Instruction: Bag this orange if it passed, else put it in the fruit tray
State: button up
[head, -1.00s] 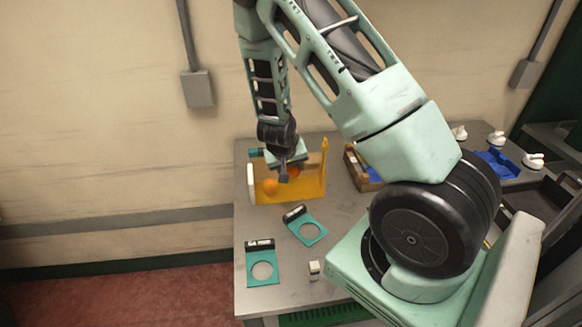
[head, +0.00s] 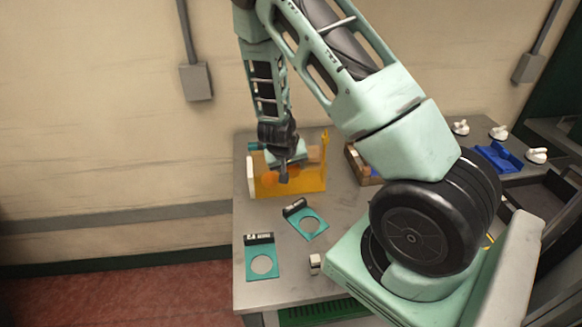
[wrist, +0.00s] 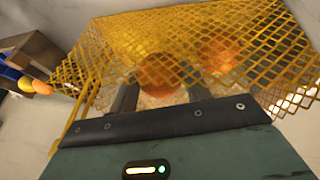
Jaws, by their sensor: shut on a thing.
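My gripper (wrist: 161,95) is shut on an orange (wrist: 160,75), with one finger on each side of it. In the head view, my gripper (head: 284,178) points down into the yellow mesh bag (head: 313,184). The mesh (wrist: 95,62) spreads around and beyond the held orange in the wrist view. A second orange (wrist: 220,54) shows through the mesh, to the right of the held one. I cannot tell whether the held orange touches the bag's bottom. A wooden tray (head: 358,165) stands right of the bag, partly hidden by my arm.
White knobs (head: 499,132) and a blue holder (head: 498,156) are at right.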

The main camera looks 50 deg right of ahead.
dwell(0.3)
jog(key=o, duration=1.1)
jog(key=shift+r+p, duration=4)
jog(key=shift+r, duration=0.05)
